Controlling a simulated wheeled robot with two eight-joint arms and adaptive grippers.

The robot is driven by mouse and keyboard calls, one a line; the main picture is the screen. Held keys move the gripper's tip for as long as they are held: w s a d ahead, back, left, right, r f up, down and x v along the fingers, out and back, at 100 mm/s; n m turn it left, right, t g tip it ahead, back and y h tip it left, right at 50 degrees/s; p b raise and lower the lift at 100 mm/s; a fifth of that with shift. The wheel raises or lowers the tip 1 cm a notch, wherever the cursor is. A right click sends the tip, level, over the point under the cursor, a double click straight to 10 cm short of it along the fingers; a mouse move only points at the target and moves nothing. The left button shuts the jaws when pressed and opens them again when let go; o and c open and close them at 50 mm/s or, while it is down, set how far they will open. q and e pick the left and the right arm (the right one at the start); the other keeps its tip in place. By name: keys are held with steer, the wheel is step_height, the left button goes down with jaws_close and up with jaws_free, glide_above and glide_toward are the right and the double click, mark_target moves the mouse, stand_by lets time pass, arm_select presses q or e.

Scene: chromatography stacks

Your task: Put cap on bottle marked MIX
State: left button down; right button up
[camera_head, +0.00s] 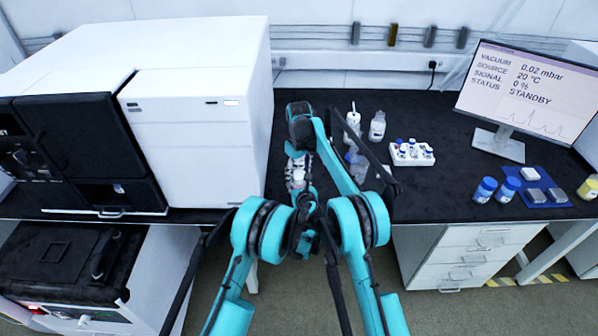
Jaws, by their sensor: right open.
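My right gripper (298,172) is open over the black bench, left of the bottles and partly covered by my arm links. A small white object (299,176) shows at its fingers; I cannot tell whether it is a cap or a bottle top. A clear bottle with a white label (377,127) stands upright towards the back. A bottle with a white top (353,117) stands to its left. Clear glassware (358,163) lies partly behind my right arm. No MIX marking is readable, so I cannot tell which bottle bears it. I cannot make out my left gripper among the crossing arm parts.
A large white instrument (195,110) bounds the bench on the left. A white vial rack (411,159) stands right of the arms. A monitor (530,88), blue-capped jars (485,189) and a blue mat (538,203) are at the right.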

steer(key=c, duration=1.2)
steer(key=m, duration=0.8)
steer(key=o, duration=1.3)
steer(key=shift+r, duration=2.25)
